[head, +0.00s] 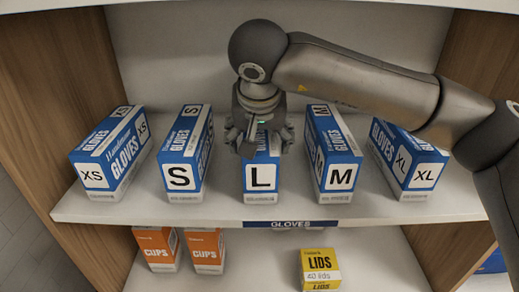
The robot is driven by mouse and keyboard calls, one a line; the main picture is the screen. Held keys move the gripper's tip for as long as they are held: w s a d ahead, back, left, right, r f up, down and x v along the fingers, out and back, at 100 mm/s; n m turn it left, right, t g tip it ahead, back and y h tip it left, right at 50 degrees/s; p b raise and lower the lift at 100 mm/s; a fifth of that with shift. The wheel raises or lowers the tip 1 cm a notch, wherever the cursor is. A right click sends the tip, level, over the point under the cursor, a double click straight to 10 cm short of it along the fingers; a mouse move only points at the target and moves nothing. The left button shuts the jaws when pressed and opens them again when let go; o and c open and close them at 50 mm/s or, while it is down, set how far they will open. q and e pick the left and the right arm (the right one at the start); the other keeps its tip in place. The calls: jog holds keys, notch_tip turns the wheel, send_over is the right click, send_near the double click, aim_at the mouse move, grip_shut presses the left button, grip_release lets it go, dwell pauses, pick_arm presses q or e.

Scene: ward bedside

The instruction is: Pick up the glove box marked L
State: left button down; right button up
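The glove box marked L (262,180) is blue and white. It stands upright on the shelf in the middle of the row, its white L label facing me. My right gripper (262,142), on the arm from the right, points down over the top of this box. Its fingers are spread apart near the two sides of the box top and hide much of that top. I cannot tell whether they touch the box. The box appears to rest on the shelf. My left gripper is not in view.
Box S (181,178) stands left of L and box M (340,176) right, with narrow gaps. Box XS (95,178) and box XL (424,174) stand at the ends. The shelf (220,208) has a GLOVES strip. Orange cups boxes (206,252) and a yellow lids box (320,266) are below.

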jog(key=shift+f, duration=0.1)
dwell(0.3)
jog(key=c, duration=1.2)
jog(key=shift+a+r+p, duration=0.1)
jog(key=shift+r+p, duration=0.25)
jog(key=shift+r, duration=0.05)
